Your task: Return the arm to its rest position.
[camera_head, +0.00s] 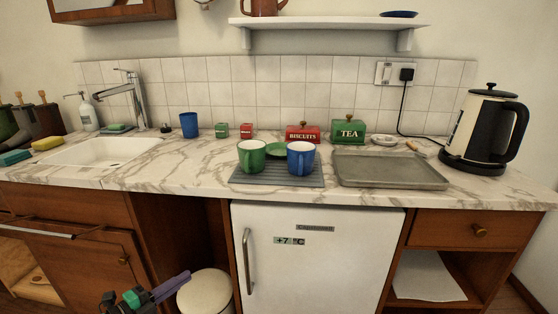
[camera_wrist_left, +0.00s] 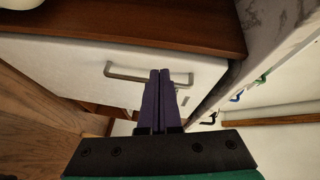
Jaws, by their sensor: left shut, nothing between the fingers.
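My left gripper (camera_head: 172,287) shows low in the head view, in front of the cabinet below the counter. Its purple fingers are pressed together with nothing between them. In the left wrist view the two shut fingers (camera_wrist_left: 160,98) point toward the white fridge front and its metal handle. I cannot tell from the wrist view how far the fingertips are from the handle. My right gripper is in neither view.
A white fridge (camera_head: 318,265) with a handle (camera_head: 248,262) stands under the marble counter (camera_head: 210,180). A round white-lidded bin (camera_head: 205,292) stands close to my left gripper. Green (camera_head: 252,157) and blue (camera_head: 301,159) mugs stand on a grey mat; a kettle (camera_head: 484,130) is at right.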

